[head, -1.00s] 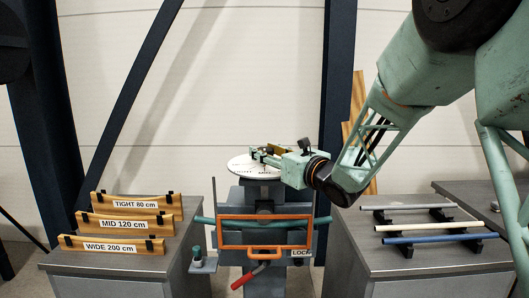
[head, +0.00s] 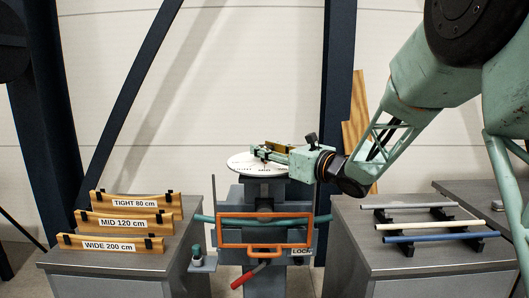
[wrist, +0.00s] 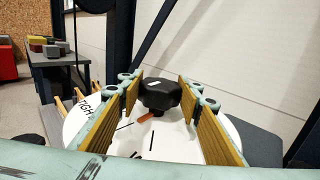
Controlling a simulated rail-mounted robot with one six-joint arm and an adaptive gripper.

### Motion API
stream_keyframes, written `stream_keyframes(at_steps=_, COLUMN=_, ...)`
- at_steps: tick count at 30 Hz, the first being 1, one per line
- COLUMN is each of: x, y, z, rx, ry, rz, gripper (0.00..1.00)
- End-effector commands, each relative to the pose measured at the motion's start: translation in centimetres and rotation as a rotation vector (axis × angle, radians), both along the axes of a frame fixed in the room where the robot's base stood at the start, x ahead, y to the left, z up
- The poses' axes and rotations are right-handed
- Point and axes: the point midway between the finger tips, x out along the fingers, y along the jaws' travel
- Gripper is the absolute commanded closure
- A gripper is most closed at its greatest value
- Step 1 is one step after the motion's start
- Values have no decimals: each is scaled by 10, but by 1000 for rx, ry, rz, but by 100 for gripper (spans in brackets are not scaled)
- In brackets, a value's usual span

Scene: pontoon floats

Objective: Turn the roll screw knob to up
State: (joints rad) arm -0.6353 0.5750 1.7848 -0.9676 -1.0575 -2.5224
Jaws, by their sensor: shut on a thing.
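The roll screw knob (wrist: 160,94) is a dark faceted knob on a white round dial (head: 238,163) at the top of the grey stand. An orange pointer mark (wrist: 143,118) and black tick lines show on the dial in the wrist view, with part of the word "TIGHT" at its left. My gripper (head: 262,152) reaches in from the right, low over the dial. Its yellow-padded fingers (wrist: 164,92) stand on either side of the knob and are shut on it. In the head view the fingers hide the knob.
Below the dial are a teal roller (head: 208,218), an orange frame (head: 265,247), a red handle (head: 245,277) and a LOCK label (head: 301,251). A left cabinet bears labelled wooden boards (head: 127,224). A right cabinet bears several rods (head: 425,227). A dark post (head: 337,90) stands behind my wrist.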

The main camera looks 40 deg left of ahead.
Motion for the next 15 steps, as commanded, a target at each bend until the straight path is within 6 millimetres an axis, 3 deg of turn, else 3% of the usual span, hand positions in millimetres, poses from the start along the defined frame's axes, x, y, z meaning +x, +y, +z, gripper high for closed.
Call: stream_keyframes(at_steps=15, x=1, y=0, z=-2, rx=1, ry=-1, rz=225, gripper=78)
